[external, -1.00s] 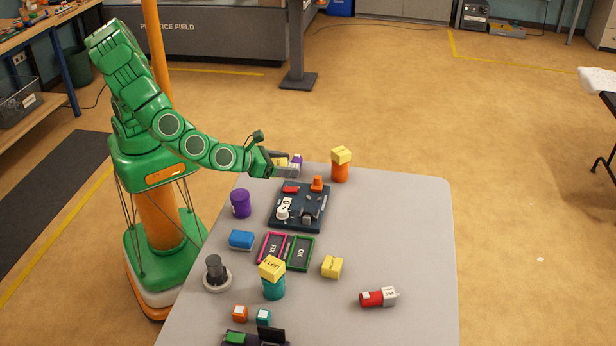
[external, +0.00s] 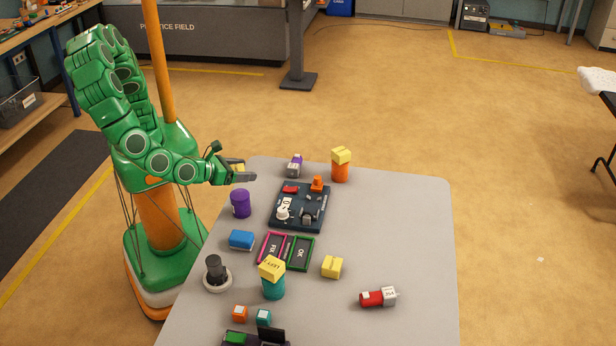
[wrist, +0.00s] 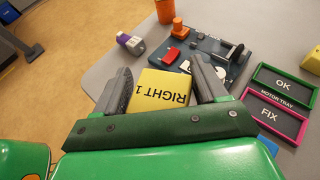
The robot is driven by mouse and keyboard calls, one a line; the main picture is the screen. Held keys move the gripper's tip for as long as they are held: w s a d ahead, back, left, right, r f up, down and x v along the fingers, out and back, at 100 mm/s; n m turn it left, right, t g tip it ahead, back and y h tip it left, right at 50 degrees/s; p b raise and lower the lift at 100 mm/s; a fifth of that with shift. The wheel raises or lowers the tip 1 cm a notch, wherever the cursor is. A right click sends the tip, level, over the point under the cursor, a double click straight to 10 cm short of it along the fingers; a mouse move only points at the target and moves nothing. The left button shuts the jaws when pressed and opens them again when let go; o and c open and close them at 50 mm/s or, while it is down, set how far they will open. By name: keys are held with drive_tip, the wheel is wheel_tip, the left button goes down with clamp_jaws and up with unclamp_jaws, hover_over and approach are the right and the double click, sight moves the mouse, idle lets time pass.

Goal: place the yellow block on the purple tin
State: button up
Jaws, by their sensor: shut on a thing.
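My gripper (external: 246,173) is shut on a yellow block (wrist: 160,90) marked "RIGHT 1". The block lies between the fingers in the wrist view, and only a small yellow part (external: 236,166) shows in the external view. The purple tin (external: 240,204) stands upright near the left edge of the table, with nothing on it. My gripper is above the table's back left edge, beyond the tin in the picture and apart from it. The tin cannot be made out in the wrist view.
A yellow block tops an orange tin (external: 340,172), and another tops a teal tin (external: 274,289). Another yellow block (external: 332,266) lies on the table. A dark switch panel (external: 285,221), a blue block (external: 241,240) and a purple-and-grey piece (external: 294,166) are near the purple tin.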

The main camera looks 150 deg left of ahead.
sight(245, 193)
drive_tip(key=shift+f, duration=2.95)
drive_tip(key=c, duration=0.3)
drive_tip(key=o, duration=1.4)
drive_tip(key=shift+c, duration=0.2)
drive_tip(key=shift+d, duration=0.1)
drive_tip(key=v, duration=1.1)
drive_tip(key=shift+d+r, duration=0.25)
drive_tip(key=shift+d, duration=0.05)
